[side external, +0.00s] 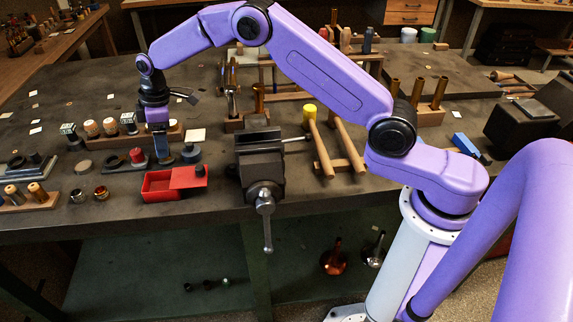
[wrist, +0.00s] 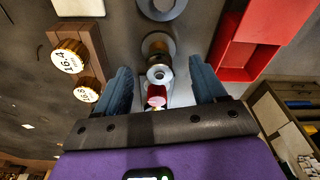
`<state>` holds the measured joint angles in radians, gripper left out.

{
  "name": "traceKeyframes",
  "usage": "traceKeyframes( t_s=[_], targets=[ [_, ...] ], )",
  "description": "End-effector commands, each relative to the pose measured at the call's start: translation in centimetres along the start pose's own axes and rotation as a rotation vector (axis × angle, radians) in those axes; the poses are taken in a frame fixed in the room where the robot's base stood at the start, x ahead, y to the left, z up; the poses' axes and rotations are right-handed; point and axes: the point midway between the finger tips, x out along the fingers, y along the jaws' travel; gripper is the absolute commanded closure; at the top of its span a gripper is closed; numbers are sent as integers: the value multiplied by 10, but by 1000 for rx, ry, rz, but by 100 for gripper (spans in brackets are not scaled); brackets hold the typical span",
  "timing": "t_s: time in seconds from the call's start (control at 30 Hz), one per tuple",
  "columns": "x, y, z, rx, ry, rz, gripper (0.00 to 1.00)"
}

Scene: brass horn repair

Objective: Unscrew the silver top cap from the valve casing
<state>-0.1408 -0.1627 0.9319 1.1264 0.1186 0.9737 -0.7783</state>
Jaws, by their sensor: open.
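In the wrist view my gripper (wrist: 160,67) is open, its two blue fingers apart on either side of a small upright silver part. This round silver piece (wrist: 160,74) looks like the top cap, with a darker brass-toned ring (wrist: 157,43) just beyond it. A red piece (wrist: 156,95) shows below it, nearer the palm. In the side view my gripper (side external: 161,153) points down over the bench beside a red-topped part (side external: 137,156). The fingers hide the cap and casing there. I cannot tell whether the fingers touch the cap.
A red tray (wrist: 236,62) lies close to the right finger. A wooden block (wrist: 93,41) with labelled round pieces stands left. A grey disc (side external: 191,153) lies beside the gripper. A bench vise (side external: 262,165) stands farther right.

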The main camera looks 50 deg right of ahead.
Motion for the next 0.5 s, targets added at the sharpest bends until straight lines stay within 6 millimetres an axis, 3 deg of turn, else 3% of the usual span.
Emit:
traceKeyframes(
  t_s=[0.27,0.5],
  targets=[
    [0,0,0,127,0,19,30],
    [0,0,0,352,0,54,30]
  ],
)
